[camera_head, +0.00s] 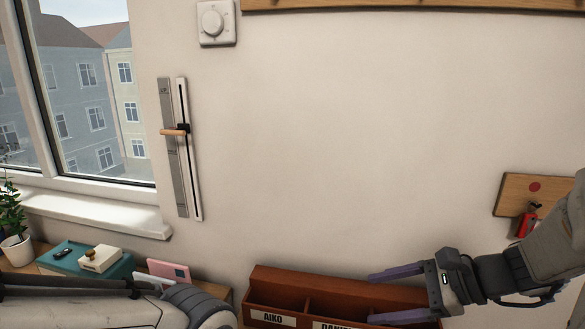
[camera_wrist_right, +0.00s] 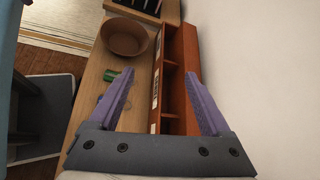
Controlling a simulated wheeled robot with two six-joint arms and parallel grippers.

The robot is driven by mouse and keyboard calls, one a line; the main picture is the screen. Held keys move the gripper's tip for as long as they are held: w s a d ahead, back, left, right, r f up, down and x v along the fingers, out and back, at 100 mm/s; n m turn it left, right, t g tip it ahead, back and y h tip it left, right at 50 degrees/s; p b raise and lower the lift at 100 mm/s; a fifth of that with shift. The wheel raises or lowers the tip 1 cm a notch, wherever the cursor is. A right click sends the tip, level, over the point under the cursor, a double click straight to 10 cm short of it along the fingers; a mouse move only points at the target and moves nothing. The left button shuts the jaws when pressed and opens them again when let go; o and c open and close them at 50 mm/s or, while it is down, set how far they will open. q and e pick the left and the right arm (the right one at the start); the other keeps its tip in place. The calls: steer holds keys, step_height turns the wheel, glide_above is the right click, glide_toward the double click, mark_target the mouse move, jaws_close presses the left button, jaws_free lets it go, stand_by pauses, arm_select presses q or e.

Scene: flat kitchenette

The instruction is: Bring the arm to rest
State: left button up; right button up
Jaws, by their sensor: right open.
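My right gripper (camera_head: 385,296) comes in from the right in the head view, its two purple fingers spread and empty. It is in front of the right part of a reddish-brown compartment box (camera_head: 290,277) with name labels. In the right wrist view the open fingers (camera_wrist_right: 164,105) frame the same box (camera_wrist_right: 188,48), with nothing between the tips. My left arm (camera_head: 90,305) lies across the lower left of the head view; its gripper cannot be made out.
A slider (camera_head: 181,150) with a wooden handle and a dial (camera_head: 214,22) are on the wall. A wooden board (camera_head: 515,195) with a red item hangs at right. A bowl (camera_wrist_right: 124,37) stands beside the box. The middle wall is clear.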

steer(key=s+a+f+n+g+h, duration=0.3)
steer(key=s+a+n, duration=0.4)
steer(key=n, duration=0.6)
steer(key=s+a+f+n+g+h+p, duration=0.1)
steer(key=s+a+n+h, duration=0.4)
steer(key=n, duration=0.9)
steer(key=s+a+f+g, duration=0.1)
steer(key=s+a+f, duration=0.1)
steer(key=s, duration=0.2)
steer(key=shift+a+g+h, duration=0.4)
